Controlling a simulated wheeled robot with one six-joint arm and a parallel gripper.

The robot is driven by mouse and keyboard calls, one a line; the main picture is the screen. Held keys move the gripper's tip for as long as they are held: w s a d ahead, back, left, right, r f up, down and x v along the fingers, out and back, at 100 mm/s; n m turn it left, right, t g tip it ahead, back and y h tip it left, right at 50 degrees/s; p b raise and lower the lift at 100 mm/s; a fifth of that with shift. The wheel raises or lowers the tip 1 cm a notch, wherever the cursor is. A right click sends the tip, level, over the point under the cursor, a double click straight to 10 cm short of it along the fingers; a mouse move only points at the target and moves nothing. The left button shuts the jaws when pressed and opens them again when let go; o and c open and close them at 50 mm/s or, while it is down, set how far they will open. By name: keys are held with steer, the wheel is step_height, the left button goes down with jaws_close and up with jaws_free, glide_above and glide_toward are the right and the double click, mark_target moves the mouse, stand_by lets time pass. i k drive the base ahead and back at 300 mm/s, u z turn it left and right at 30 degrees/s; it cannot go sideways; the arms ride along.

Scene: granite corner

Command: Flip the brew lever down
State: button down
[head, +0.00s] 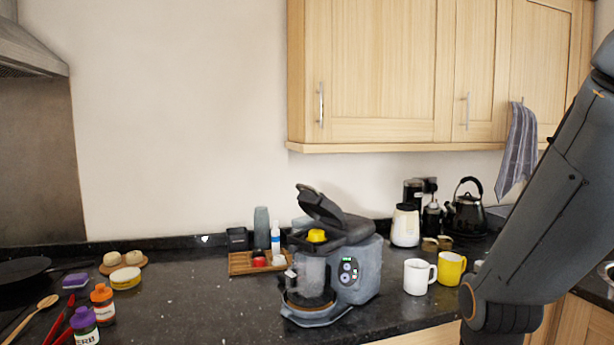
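The grey coffee machine (362,268) stands on the dark counter near the middle of the head view. A dark lever or lid (322,206) on its top is raised and tilted up to the left; I cannot tell whether it is the brew lever itself. A yellow piece (317,236) sits under the raised part, above a clear carafe (312,272). The front panel has a small lit green display (347,259). My arm crosses the right side of the view, well apart from the machine. My gripper is out of view.
A white mug (419,277) and a yellow mug (451,268) stand right of the machine. A wooden tray (240,265) with small items is behind left. A kettle (468,212) and white jar (405,226) stand behind right.

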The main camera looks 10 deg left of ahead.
mark_target(319, 207)
steer(key=k, duration=0.2)
steer(key=z, duration=0.75)
steer(key=i, duration=0.8)
steer(key=u, duration=0.85)
